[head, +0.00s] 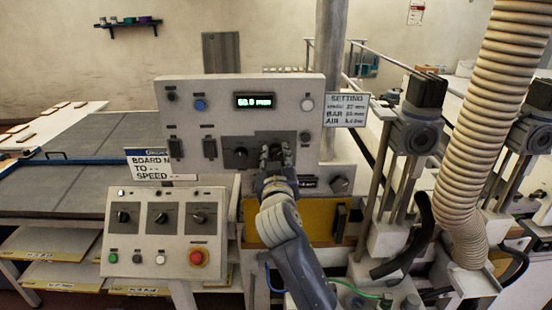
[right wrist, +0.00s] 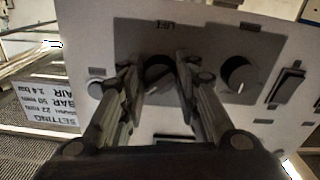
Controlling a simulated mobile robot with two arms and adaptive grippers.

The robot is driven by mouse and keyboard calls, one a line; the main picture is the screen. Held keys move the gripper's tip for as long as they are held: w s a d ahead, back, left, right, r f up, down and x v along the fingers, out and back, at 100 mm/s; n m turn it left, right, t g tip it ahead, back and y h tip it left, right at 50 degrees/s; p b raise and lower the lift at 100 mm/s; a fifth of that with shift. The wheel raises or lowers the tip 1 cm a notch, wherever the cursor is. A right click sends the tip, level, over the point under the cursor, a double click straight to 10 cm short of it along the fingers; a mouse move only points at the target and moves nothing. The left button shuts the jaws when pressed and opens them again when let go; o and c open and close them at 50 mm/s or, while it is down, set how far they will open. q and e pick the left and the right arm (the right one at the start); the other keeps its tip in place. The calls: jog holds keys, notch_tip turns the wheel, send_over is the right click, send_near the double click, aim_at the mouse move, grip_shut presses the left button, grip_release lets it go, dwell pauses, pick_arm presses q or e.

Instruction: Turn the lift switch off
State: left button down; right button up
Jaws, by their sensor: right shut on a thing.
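The lift switch (right wrist: 157,72) is a dark rotary knob on a grey plate in the panel. The word LIFT shows upside down near it in the right wrist view. My right gripper (head: 277,156) reaches up to this knob from below. In the right wrist view the two fingers (right wrist: 157,76) stand on either side of the knob and are shut on it. My left gripper is not in view.
The panel (head: 222,92) has a lit display (head: 255,101), a blue button (head: 200,104) and dark rocker switches. A lower box (head: 140,258) carries several knobs and a red emergency button (head: 198,257). A ribbed hose (head: 492,110) and metal posts stand close on the right.

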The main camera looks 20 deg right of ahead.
jog(key=n, duration=0.4)
jog(key=shift+n, duration=2.3)
jog(key=o, duration=1.1)
jog(key=shift+c, duration=0.2)
jog(key=shift+s, duration=0.1)
jog(key=v, duration=1.1)
jog(key=shift+s, duration=0.4)
